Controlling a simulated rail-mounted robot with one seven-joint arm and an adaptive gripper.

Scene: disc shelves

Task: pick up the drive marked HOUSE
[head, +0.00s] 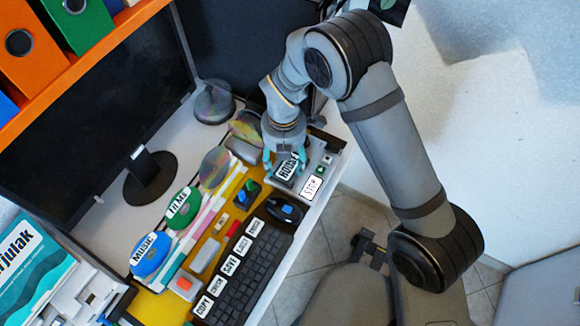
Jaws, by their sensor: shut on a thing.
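The drive marked HOUSE (286,170) is a small dark block with a white label, at the right end of the desk. My gripper (284,163) points down over it, with its teal fingers on either side of the drive. The fingers are shut on the drive and hide part of its sides. I cannot tell whether the drive is touching the surface below or is lifted a little.
A STOP label (312,187) lies just right of the drive. A black mouse (285,209) and a labelled keyboard (246,268) are in front. Clear discs (214,167) stand to the left. A green FILMS disc (184,208) and blue MUSIC disc (150,256) are farther left, near a monitor (95,100).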

